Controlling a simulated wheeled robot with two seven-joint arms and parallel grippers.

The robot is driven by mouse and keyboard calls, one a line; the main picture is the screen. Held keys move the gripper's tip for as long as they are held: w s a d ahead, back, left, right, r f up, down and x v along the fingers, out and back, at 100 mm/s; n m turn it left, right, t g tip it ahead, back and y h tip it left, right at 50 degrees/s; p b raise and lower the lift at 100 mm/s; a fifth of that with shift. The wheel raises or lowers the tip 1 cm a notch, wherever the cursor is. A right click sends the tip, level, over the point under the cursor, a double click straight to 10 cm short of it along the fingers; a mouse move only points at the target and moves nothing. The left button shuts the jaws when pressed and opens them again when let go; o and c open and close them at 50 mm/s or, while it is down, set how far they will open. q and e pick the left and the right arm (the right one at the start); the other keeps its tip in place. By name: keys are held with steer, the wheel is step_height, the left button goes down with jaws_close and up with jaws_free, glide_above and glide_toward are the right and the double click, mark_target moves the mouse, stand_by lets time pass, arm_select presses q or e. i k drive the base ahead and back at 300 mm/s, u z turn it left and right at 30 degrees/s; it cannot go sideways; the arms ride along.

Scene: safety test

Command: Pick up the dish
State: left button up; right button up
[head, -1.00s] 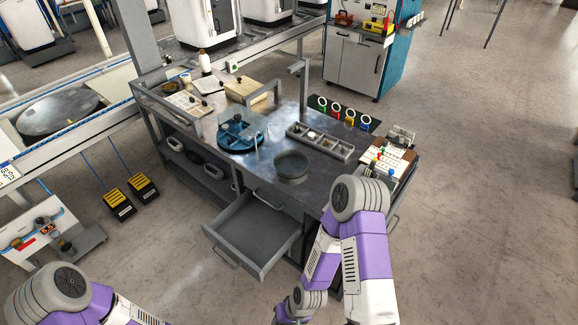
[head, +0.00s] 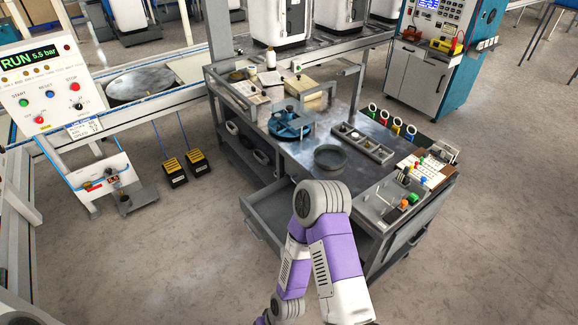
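The dish, a round dark grey shallow bowl (head: 330,159), sits upright on the dark workbench top (head: 292,150), near its front edge. It looks empty. My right arm, purple and white, rises from the bottom of the head view, with its grey joint in front of the bench just below the dish. A gap shows between that joint and the dish. Neither of my grippers shows in the head view.
An open drawer (head: 252,222) juts from the bench front. A blue round fixture (head: 290,128) and a compartment tray (head: 362,141) flank the dish. A tray with small coloured parts (head: 392,205) lies right. A control panel (head: 42,88) stands left.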

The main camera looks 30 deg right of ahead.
mark_target(327, 157)
steer(key=u, duration=0.5)
steer(key=i, duration=0.7)
steer(key=z, duration=0.75)
steer(key=i, duration=1.15)
steer(key=z, duration=1.2)
